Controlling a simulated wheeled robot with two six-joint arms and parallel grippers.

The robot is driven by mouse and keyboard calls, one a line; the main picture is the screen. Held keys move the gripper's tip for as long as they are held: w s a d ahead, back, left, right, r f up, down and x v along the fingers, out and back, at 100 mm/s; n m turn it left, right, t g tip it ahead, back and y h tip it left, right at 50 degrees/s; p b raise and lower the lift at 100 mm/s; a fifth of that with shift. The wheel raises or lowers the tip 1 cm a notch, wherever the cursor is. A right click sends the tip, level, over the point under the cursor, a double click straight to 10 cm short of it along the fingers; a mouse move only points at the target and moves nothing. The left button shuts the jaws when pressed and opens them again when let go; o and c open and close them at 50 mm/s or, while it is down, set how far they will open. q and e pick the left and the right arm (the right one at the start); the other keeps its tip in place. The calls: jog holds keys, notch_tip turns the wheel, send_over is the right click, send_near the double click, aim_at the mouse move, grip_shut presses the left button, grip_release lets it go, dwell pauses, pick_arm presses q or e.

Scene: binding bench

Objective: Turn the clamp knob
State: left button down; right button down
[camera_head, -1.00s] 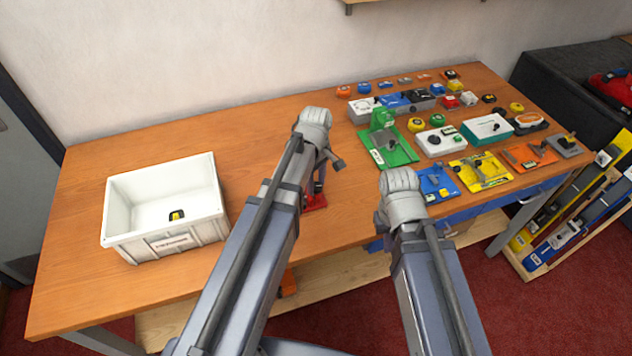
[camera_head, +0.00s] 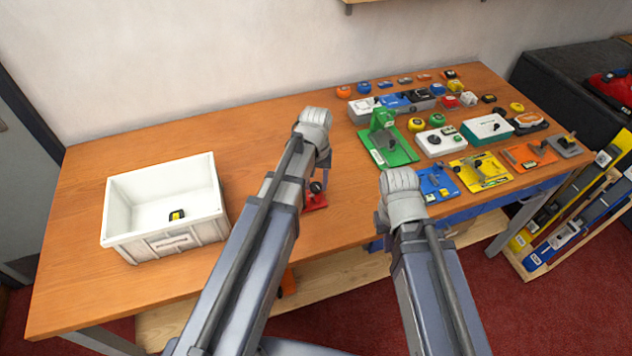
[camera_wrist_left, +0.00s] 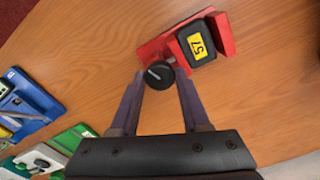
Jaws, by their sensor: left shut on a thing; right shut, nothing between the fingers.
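The red clamp (camera_head: 316,203) sits on the wooden bench beside my left forearm, partly hidden by it. In the left wrist view the red clamp (camera_wrist_left: 223,35) holds a black block with a yellow label reading 57 (camera_wrist_left: 197,46). Its round black knob (camera_wrist_left: 158,75) has a pale line across its face. My left gripper (camera_wrist_left: 161,84) is shut on the knob, one finger on each side. In the head view my left gripper is mostly hidden behind its own arm. The right arm reaches over the bench front, but its fingers are hidden.
A white bin (camera_head: 160,240) with a small black and yellow item inside stands at the left. Green (camera_head: 390,155), blue (camera_head: 437,183) and yellow (camera_head: 481,170) fixtures and several small parts fill the bench's right side. Bare wood lies between the bin and my left arm.

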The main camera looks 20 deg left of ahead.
aim_at(316, 185)
pick_arm(q)
jog(key=m, duration=0.4)
jog(key=shift+m, duration=2.1)
jog(key=shift+c, duration=1.8)
grip_release()
notch_tip(316, 185, up, 8)
jog(key=p, duration=0.8)
jog(key=shift+f, duration=0.1)
